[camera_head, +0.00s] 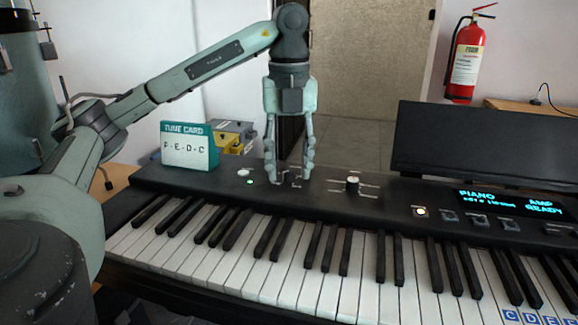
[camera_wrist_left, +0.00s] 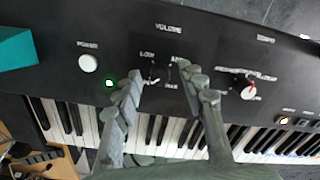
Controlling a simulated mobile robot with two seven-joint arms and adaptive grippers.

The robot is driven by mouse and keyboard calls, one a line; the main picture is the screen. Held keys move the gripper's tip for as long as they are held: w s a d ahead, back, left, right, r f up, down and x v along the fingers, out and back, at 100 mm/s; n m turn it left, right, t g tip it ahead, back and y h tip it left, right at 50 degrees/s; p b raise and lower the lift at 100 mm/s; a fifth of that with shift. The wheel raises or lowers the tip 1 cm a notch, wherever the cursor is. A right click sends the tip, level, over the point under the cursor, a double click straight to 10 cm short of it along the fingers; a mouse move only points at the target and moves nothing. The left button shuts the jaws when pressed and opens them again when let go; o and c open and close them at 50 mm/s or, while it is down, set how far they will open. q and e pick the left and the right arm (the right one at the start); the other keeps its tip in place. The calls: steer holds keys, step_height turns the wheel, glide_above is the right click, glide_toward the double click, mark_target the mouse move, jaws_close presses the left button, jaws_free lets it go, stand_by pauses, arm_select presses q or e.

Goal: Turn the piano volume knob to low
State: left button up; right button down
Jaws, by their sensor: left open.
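The piano (camera_head: 225,183) is a black keyboard with a control panel above the keys. My left gripper (camera_head: 289,178) is open and points down at the panel, with its fingers on either side of the volume control. In the left wrist view the dark volume knob (camera_wrist_left: 156,74) lies between the open fingertips (camera_wrist_left: 163,76), below the VOLUME lettering (camera_wrist_left: 168,28) and near the LOW label (camera_wrist_left: 147,55). Whether a finger touches the knob, and its exact setting, I cannot tell. My right gripper is not in view.
A second knob (camera_head: 352,184) stands to the right of the volume area. A white power button (camera_wrist_left: 88,63) and a lit green light (camera_wrist_left: 109,84) are to the left. A lit display (camera_head: 510,202) is at right.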

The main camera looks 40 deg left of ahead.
arm_select(q)
steer(key=shift+c, duration=0.6)
jaws_close()
